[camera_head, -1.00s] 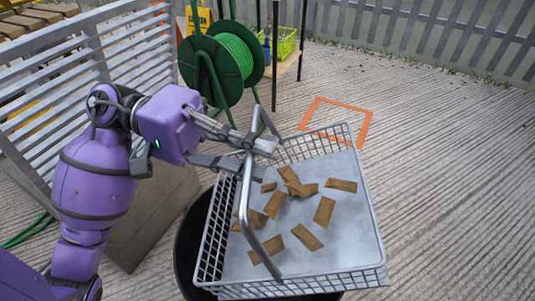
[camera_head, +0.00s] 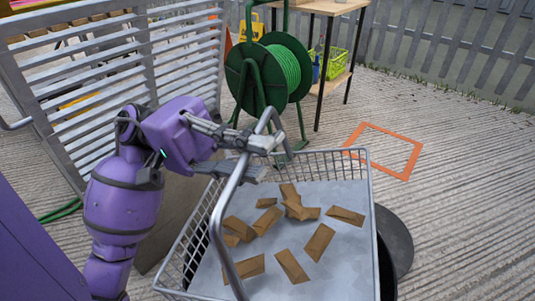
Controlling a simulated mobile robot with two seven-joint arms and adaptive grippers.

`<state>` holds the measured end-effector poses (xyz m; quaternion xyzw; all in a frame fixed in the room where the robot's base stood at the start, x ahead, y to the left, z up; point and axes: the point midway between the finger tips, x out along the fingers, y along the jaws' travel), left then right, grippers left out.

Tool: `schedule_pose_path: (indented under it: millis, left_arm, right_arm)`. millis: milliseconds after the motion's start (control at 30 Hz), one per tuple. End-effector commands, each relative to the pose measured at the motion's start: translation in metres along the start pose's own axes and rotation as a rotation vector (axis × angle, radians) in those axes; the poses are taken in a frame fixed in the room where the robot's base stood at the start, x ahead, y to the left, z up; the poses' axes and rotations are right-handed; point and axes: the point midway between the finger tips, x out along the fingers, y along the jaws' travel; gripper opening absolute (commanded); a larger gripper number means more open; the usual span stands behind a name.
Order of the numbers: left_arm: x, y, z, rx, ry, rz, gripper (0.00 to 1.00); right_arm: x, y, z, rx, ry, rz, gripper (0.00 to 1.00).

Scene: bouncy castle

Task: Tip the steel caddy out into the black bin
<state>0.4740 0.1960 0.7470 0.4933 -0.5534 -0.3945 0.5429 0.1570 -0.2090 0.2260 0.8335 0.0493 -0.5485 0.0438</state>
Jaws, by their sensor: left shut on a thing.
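The steel caddy (camera_head: 345,262) is a wire-sided basket with a flat grey floor and a raised bar handle. Several small brown packets (camera_head: 292,266) lie scattered on its floor. My left gripper (camera_head: 262,157) is shut on the caddy's handle near its upper end and holds the caddy up. The caddy looks roughly level. The black bin (camera_head: 397,240) stands below and behind the caddy; only its right rim and side show, the rest is hidden. My right gripper is not in view.
A green hose reel (camera_head: 270,72) stands behind the caddy. A slatted metal barrier (camera_head: 100,85) is at the left. A wooden table (camera_head: 335,8) with a green crate (camera_head: 336,62) is behind. An orange square outline (camera_head: 414,158) marks clear ground at the right.

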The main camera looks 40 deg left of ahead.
Motion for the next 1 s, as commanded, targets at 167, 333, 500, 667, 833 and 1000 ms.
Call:
schedule_pose_path:
  millis: [167, 333, 500, 667, 833, 1000]
  left_arm:
    - [-0.010, -0.002, 0.003, 0.019, 0.003, 0.063, 0.00]
    - [-0.018, -0.005, 0.005, 0.035, 0.005, 0.118, 0.00]
    - [-0.023, -0.006, 0.007, 0.046, 0.006, 0.148, 0.00]
    - [-0.025, -0.007, 0.008, 0.051, 0.006, 0.160, 0.00]
    - [-0.025, -0.007, 0.008, 0.051, 0.006, 0.160, 0.00]
    - [-0.025, -0.007, 0.008, 0.051, 0.006, 0.159, 0.00]
  right_arm:
    - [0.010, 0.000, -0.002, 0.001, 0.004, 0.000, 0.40]
    - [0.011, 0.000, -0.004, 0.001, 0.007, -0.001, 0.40]
    - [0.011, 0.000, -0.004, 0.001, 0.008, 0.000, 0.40]
    - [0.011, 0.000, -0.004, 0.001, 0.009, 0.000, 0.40]
    - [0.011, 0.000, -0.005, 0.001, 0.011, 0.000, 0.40]
    - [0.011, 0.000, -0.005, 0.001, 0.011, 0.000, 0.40]
